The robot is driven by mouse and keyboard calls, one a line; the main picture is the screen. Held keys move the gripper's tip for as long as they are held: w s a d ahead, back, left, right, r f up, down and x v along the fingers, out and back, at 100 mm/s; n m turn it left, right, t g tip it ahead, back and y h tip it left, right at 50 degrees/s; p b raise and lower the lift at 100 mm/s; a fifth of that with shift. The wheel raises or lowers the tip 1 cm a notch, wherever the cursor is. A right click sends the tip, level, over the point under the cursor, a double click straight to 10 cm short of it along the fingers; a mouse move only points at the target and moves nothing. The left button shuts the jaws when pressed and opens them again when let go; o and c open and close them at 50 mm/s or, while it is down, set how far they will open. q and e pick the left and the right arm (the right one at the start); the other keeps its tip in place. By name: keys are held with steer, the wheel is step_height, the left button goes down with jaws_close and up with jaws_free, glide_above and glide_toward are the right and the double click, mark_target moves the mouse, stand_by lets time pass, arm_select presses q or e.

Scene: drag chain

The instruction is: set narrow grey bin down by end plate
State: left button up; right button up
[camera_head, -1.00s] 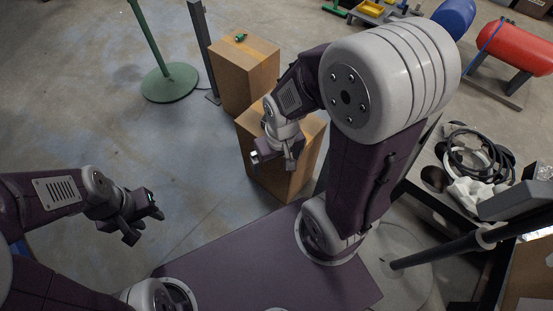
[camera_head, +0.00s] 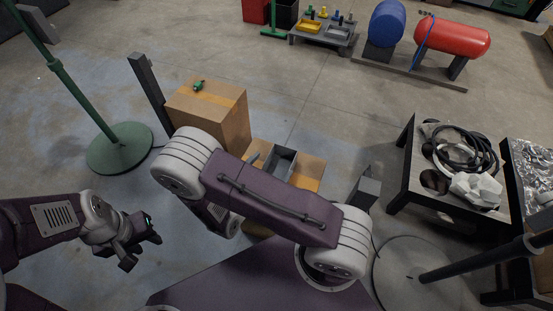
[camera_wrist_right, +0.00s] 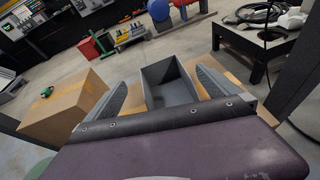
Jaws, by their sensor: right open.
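A narrow grey bin (camera_head: 280,161), open at the top, sits on the near wooden box, partly behind my right arm in the head view. In the right wrist view the bin (camera_wrist_right: 172,88) stands upright between and beyond the two fingers of my right gripper (camera_wrist_right: 160,80). The fingers are spread, with visible gaps to the bin's sides. In the head view my right gripper is mostly hidden behind the arm. My left gripper (camera_head: 140,247) is open and empty over bare floor at the left. I cannot make out which thing is the end plate.
A taller cardboard box (camera_head: 208,115) with a small green object (camera_head: 198,86) stands behind the bin's box (camera_head: 309,172). A green-based stand (camera_head: 120,147) and dark post (camera_head: 150,88) are left. A table with black hoses (camera_head: 465,150) stands right. Floor between is clear.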

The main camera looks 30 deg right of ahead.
mark_target(278, 172)
steer(key=s+a+f+n, duration=0.1)
steer(key=s+a+f+n+t, duration=0.1)
steer(key=shift+s+f+y, duration=0.15)
steer(key=shift+f+y, duration=0.25)
steer(key=shift+s+a+r+n+t, duration=0.1)
steer(key=shift+a+n+t, duration=0.1)
steer(key=shift+n+t, duration=0.1)
steer(key=x, duration=0.1)
steer(key=b+x, duration=0.1)
steer(key=x, duration=0.1)
steer(key=shift+a+f+b, duration=0.1)
steer(key=shift+f+b, duration=0.15)
steer(key=shift+b, duration=0.05)
steer(key=shift+w+d, duration=0.35)
steer(key=shift+d, duration=0.05)
steer(key=shift+w+d+f, duration=0.1)
steer(key=shift+d+f, duration=0.1)
steer(key=b+x, duration=0.2)
steer(key=x, duration=0.2)
steer(key=shift+d+f, duration=0.1)
steer(key=shift+d, duration=0.3)
arm_select(q)
steer(key=f, duration=0.3)
steer(key=shift+s+d+f, duration=0.15)
steer(key=shift+s+f, duration=0.2)
steer(key=shift+f, duration=0.05)
